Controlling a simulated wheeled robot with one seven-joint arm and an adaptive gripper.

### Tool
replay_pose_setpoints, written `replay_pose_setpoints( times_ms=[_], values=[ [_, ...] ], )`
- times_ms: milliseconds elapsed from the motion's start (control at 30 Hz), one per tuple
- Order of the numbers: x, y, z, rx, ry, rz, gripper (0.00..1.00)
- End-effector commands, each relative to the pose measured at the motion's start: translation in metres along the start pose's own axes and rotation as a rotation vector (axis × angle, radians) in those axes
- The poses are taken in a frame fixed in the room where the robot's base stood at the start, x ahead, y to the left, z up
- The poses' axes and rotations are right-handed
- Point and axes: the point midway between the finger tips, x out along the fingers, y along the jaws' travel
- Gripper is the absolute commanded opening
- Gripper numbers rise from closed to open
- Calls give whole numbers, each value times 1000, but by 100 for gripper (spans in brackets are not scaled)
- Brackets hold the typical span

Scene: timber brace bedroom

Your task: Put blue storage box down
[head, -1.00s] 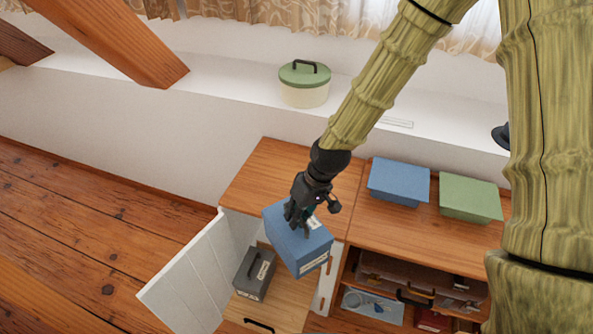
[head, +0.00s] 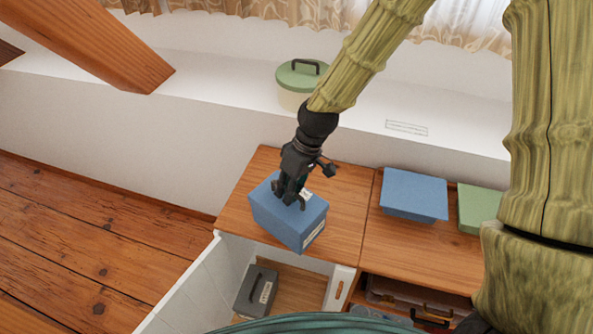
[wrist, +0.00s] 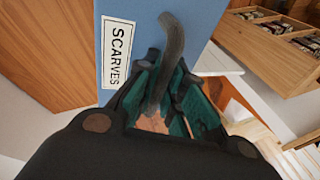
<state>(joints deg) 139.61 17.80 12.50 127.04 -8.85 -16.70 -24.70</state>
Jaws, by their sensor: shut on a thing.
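The blue storage box (head: 285,222) hangs from my gripper (head: 288,200) over the left part of the wooden cabinet top (head: 340,205) in the head view. My gripper is shut on the dark handle on the box's lid. In the wrist view, my gripper's green fingers (wrist: 170,95) are around the dark handle, and the blue lid (wrist: 150,30) carries a label reading SCARVES. The box looks slightly tilted. I cannot tell whether its underside touches the cabinet top.
A blue bin (head: 413,195) and a green bin (head: 482,207) stand on the cabinet top to the right. A green-lidded pot (head: 300,78) stands on the ledge behind.

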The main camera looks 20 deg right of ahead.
Motion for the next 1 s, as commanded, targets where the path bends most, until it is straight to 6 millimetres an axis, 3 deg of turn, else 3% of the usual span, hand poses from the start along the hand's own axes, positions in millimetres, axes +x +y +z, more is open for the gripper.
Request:
replay_pose_setpoints(
  times_ms=[500,767,1000],
  values=[
    [-11,78,-47,-2,0,0,0],
    [-9,91,-54,-4,-1,-1,0],
    [6,96,-51,-3,-2,-1,0]
  ],
)
